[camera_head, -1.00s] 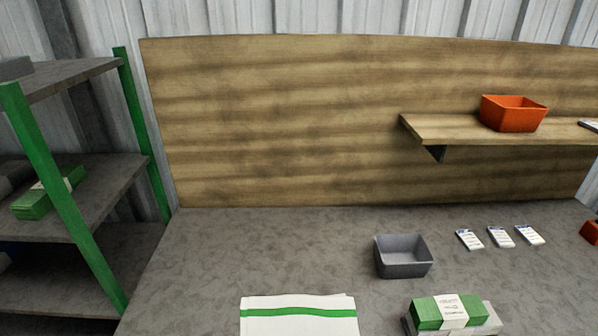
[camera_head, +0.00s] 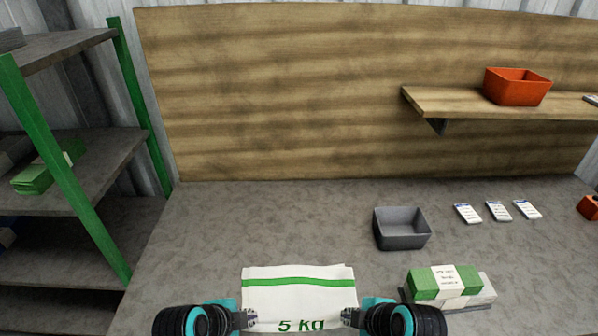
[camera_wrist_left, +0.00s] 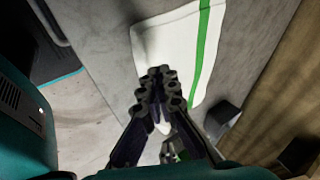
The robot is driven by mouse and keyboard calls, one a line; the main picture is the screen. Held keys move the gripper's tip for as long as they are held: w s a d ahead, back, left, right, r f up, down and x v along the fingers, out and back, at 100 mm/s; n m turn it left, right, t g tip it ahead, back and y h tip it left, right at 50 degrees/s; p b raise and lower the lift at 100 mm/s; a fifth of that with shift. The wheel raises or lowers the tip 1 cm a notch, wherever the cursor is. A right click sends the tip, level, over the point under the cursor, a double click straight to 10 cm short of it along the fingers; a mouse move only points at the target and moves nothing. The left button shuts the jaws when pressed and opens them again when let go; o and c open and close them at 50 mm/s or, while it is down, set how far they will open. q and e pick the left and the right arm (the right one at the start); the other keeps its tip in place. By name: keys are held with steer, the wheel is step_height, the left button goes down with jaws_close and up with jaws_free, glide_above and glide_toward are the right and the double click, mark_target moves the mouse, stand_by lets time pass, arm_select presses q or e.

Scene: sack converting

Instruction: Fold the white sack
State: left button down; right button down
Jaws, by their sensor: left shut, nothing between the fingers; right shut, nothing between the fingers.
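The white sack (camera_head: 300,297) lies flat on the grey table at the bottom middle of the head view. It has a green stripe near its far edge and green "5 kg" print; its near part is cut off by the picture edge. My left gripper (camera_head: 251,317) is shut and empty at the sack's left side. My right gripper (camera_head: 347,317) is shut and empty at its right side. In the left wrist view the sack (camera_wrist_left: 172,45) shows beyond my left gripper's closed fingers (camera_wrist_left: 158,75). I cannot tell whether either gripper touches the cloth.
A grey bin (camera_head: 402,229) stands behind and right of the sack. A green banded bundle (camera_head: 445,283) lies on a pale stack to the right. Several small white packets (camera_head: 498,211) lie farther back. A green-posted shelf rack (camera_head: 68,185) stands left. The table behind the sack is clear.

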steer(key=shift+d, duration=0.1)
arm_select(q)
steer(key=shift+f+b, duration=0.35)
arm_select(e)
steer(key=shift+f, duration=0.35)
arm_select(q)
steer(key=shift+r, duration=0.1)
arm_select(e)
steer(key=shift+r, duration=0.1)
arm_select(q)
steer(key=shift+f+p, duration=0.35)
steer(key=shift+f, duration=0.05)
arm_select(e)
steer(key=shift+r, duration=0.25)
steer(key=shift+f, duration=0.4)
